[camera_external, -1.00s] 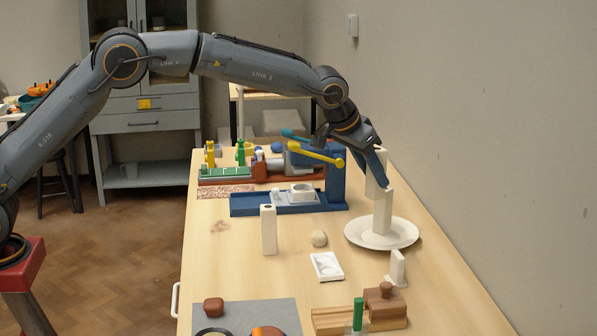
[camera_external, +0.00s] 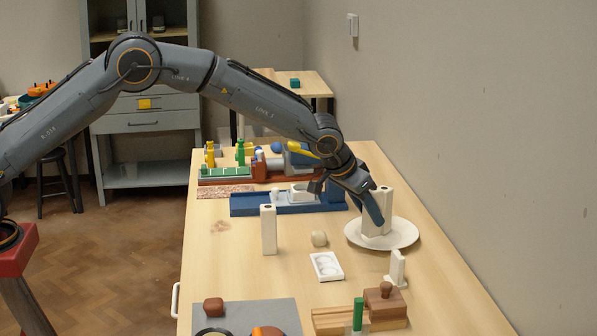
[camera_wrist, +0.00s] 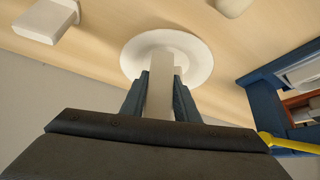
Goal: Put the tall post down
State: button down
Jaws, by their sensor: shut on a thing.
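My gripper (camera_external: 374,214) is low over a round white plate (camera_external: 407,240), pointing down. It is shut on a pale upright post (camera_wrist: 160,95), which shows between the dark fingers in the wrist view. The held post's foot is at or near the plate; contact is not clear.
A small white stand (camera_external: 397,268) is in front of the plate. A blue fixture (camera_external: 275,205) with a yellow lever lies behind.

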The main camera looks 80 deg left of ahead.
jog(key=shift+f+b, duration=0.35)
jog(key=shift+f, duration=0.05)
jog(key=shift+f, duration=0.2)
jog(key=c, duration=1.4)
grip_release()
jog(key=shift+o, duration=0.2)
